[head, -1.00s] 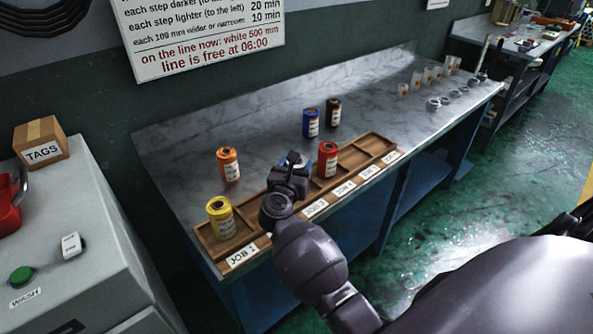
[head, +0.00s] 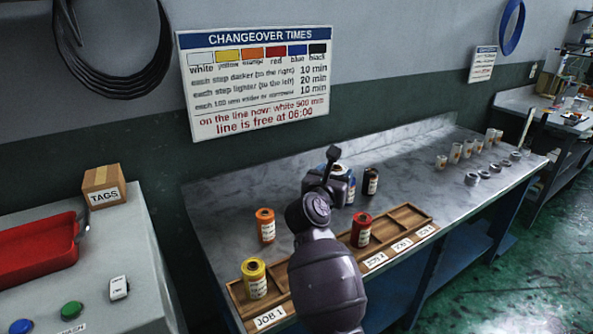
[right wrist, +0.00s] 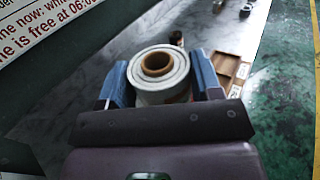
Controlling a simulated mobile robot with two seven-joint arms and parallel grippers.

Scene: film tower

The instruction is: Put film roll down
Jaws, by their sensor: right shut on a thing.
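My right gripper (head: 338,172) is over the bench, behind the wooden tray (head: 408,215) in the picture. In the right wrist view the right gripper (right wrist: 160,85) is shut on a white film roll (right wrist: 158,68) with a brown core, between blue finger pads. In the head view that roll is mostly or wholly hidden by the gripper; I cannot tell whether it touches the bench. A yellow roll (head: 254,278) stands in the JOB 1 end of the tray. A red roll (head: 361,230) stands farther along the tray. My left gripper is out of view.
An orange roll (head: 265,226) stands on the bench behind the tray. A black roll (head: 371,181) and a partly hidden blue roll (head: 350,190) stand close beyond my gripper. Several pale rolls and grey rings are at the far end. Bare bench top (head: 420,165) lies between.

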